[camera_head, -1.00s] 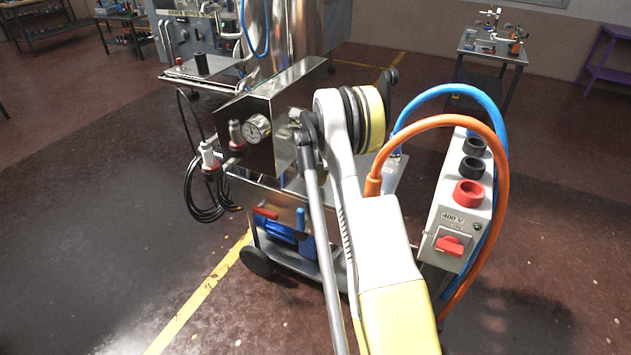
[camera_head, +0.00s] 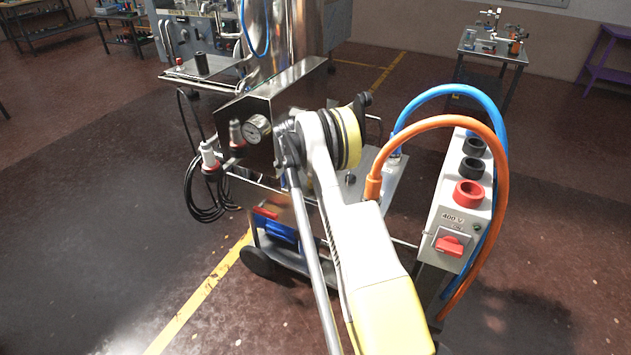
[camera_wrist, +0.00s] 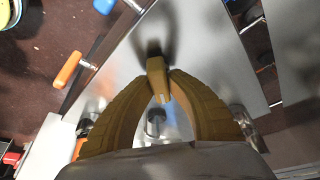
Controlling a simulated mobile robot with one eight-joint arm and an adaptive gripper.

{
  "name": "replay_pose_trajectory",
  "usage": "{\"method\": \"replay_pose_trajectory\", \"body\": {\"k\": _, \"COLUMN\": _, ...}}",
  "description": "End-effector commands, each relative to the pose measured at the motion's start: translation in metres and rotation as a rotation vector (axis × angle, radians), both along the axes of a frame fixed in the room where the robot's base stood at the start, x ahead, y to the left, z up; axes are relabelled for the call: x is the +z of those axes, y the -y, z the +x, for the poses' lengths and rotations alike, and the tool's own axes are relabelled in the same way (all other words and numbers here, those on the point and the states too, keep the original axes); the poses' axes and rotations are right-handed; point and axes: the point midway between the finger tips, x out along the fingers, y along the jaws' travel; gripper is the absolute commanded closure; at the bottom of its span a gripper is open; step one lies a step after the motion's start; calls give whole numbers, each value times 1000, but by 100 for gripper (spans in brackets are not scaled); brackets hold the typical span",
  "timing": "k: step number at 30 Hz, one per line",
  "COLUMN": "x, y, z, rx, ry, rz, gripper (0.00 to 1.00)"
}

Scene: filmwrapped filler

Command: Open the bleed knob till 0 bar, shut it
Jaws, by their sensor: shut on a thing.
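My gripper (camera_wrist: 162,88) shows in the wrist view with its two tan fingers closed together at the tips. They are shut on a small tan block-like piece, which I take to be the bleed knob (camera_wrist: 156,68); its colour blends with the fingers, and a dark shadow lies behind it on a grey metal surface. In the head view my arm hides the gripper and the knob. A round white-faced pressure gauge (camera_head: 257,128) sits on the steel box (camera_head: 243,108) left of my arm. Its reading is too small to tell.
A grey 400 V box (camera_head: 456,225) with a red switch, and orange (camera_head: 505,200) and blue (camera_head: 455,89) hoses, stand close right of my arm. Black cable (camera_head: 207,205) hangs left of the cart. An orange handle (camera_wrist: 68,68) lies left of the fingers. The floor at left is clear.

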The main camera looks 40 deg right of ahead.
Motion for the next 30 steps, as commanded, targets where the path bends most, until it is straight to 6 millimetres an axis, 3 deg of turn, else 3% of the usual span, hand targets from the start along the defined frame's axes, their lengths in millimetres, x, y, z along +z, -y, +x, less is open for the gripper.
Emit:
{"method": "replay_pose_trajectory", "body": {"k": 23, "x": -1, "y": 0, "z": -1, "rx": -101, "ry": -1, "rz": 2, "gripper": 100}}
{"method": "replay_pose_trajectory", "body": {"k": 24, "x": -1, "y": 0, "z": -1, "rx": -101, "ry": -1, "rz": 2, "gripper": 72}}
{"method": "replay_pose_trajectory", "body": {"k": 25, "x": -1, "y": 0, "z": -1, "rx": -101, "ry": -1, "rz": 2, "gripper": 63}}
{"method": "replay_pose_trajectory", "body": {"k": 26, "x": -1, "y": 0, "z": -1, "rx": -101, "ry": -1, "rz": 2, "gripper": 59}}
{"method": "replay_pose_trajectory", "body": {"k": 30, "x": -1, "y": 0, "z": 0, "rx": -101, "ry": 0, "rz": 1, "gripper": 59}}
